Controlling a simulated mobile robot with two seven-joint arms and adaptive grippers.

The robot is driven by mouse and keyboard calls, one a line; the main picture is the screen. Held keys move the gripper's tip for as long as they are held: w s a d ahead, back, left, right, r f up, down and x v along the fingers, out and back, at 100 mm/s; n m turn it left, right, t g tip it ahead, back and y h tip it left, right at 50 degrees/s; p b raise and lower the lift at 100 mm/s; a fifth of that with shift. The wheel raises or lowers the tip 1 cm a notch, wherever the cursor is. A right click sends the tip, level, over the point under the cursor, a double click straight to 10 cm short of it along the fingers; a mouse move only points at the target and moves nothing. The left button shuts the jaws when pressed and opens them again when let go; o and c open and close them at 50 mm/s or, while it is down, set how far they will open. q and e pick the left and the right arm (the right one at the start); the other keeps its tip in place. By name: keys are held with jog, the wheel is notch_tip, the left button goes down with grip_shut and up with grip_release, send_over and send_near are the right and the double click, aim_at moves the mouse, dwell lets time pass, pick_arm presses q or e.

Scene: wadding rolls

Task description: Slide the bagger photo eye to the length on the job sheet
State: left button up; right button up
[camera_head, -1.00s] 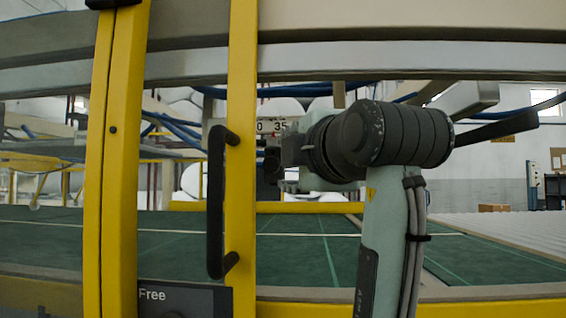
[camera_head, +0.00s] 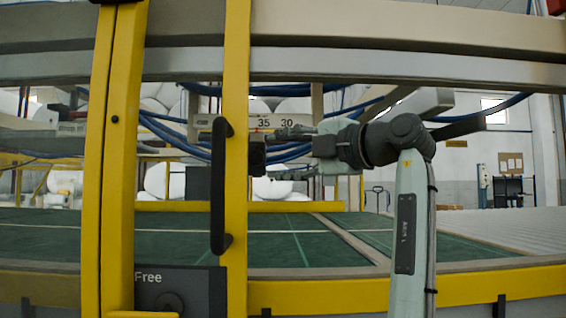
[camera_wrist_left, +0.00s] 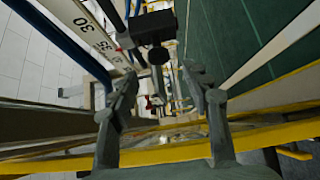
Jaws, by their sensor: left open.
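The photo eye (camera_head: 257,155) is a small black block hanging below the rail scale (camera_head: 275,122), partly behind a yellow post. In the left wrist view the photo eye (camera_wrist_left: 153,28) has a round black knob (camera_wrist_left: 158,56) facing me. The scale (camera_wrist_left: 90,32) shows 30 and 35 there, with a small red mark near 35. My left gripper (camera_head: 288,153) is just right of the photo eye, pointing at it. Its open fingers (camera_wrist_left: 160,88) stand either side of the knob's line, with nothing held. My right gripper is out of view. No job sheet is readable.
A yellow post (camera_head: 236,70) with a black handle (camera_head: 219,185) stands in front. A dark panel marked "Free" (camera_head: 180,290) is low at left. Blue hoses (camera_head: 185,140) hang around the rail. The green belt (camera_head: 280,250) lies below, with clear space above it.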

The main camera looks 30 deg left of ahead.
aim_at(259, 157)
pick_arm(q)
jog(key=x, duration=0.3)
jog(key=p+x, duration=0.1)
jog(key=x, duration=0.2)
jog(key=shift+w+a+r, duration=0.1)
jog(key=shift+w+a, duration=0.4)
jog(key=shift+a, duration=0.35)
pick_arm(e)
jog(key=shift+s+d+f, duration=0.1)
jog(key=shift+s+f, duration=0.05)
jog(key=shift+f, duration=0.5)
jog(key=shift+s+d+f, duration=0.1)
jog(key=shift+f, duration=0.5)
pick_arm(q)
jog(key=c, duration=0.5)
grip_shut()
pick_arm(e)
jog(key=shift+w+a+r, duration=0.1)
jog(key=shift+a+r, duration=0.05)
